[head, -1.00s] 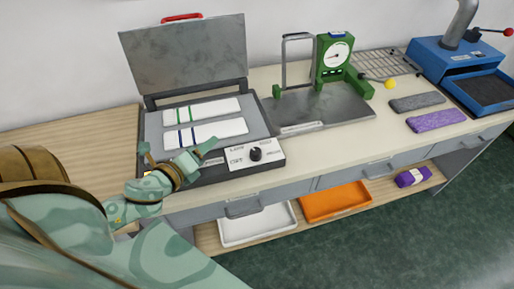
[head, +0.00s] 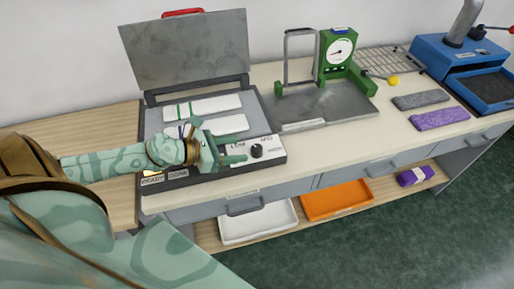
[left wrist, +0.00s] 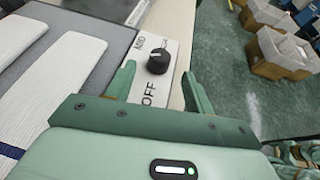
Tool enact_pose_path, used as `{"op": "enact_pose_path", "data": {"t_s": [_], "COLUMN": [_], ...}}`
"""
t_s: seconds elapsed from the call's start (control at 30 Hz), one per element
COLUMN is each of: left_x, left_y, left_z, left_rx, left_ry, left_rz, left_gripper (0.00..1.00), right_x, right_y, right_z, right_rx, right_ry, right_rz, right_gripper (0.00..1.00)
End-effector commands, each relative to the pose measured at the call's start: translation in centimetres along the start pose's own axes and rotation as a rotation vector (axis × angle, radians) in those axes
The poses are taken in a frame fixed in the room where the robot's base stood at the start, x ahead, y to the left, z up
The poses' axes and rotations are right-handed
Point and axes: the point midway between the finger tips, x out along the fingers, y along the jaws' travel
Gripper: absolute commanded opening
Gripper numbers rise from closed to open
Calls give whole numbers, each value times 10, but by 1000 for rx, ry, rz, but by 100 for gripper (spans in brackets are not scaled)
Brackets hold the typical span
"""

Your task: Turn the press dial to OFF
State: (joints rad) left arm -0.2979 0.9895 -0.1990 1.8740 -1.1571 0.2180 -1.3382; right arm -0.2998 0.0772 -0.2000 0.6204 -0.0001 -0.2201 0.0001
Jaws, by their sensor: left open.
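The press dial (head: 256,151) is a round black knob on a white label plate on the front right of the grey press (head: 215,174). In the left wrist view the dial (left wrist: 158,62) shows OFF and MED labels beside it. My left gripper (head: 238,151) is open, just left of the dial in the head view. In the left wrist view my left gripper's fingers (left wrist: 160,86) point toward the dial, which lies ahead between them; no contact shows. My right gripper is not in view.
The press lid (head: 187,52) stands open with white knitted strips (head: 215,103) on its bed. A green gauge stand (head: 336,55) is to the right. Grey and purple strips (head: 440,119) lie farther right. White and orange trays (head: 335,200) sit on the lower shelf.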

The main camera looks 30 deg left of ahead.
Motion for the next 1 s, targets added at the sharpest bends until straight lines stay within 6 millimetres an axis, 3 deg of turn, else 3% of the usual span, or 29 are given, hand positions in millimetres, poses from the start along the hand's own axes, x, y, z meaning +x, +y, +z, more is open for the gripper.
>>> {"op": "enact_pose_path", "data": {"t_s": [0.2,0.4,0.8,0.97,1.0], "left_x": [40,67,76,75,75], "left_y": [1,0,-1,-1,-1], "left_z": [3,2,0,0,0], "left_rx": [-1,-3,-3,-3,-3], "left_ry": [-4,-3,-1,-1,-1], "left_rz": [3,1,0,0,0], "left_gripper": [53,53,53,9,9], "right_x": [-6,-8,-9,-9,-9], "right_y": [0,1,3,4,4], "right_z": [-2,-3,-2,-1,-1], "right_rx": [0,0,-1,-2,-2], "right_ry": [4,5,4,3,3], "right_rz": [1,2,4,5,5], "right_gripper": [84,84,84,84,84]}}
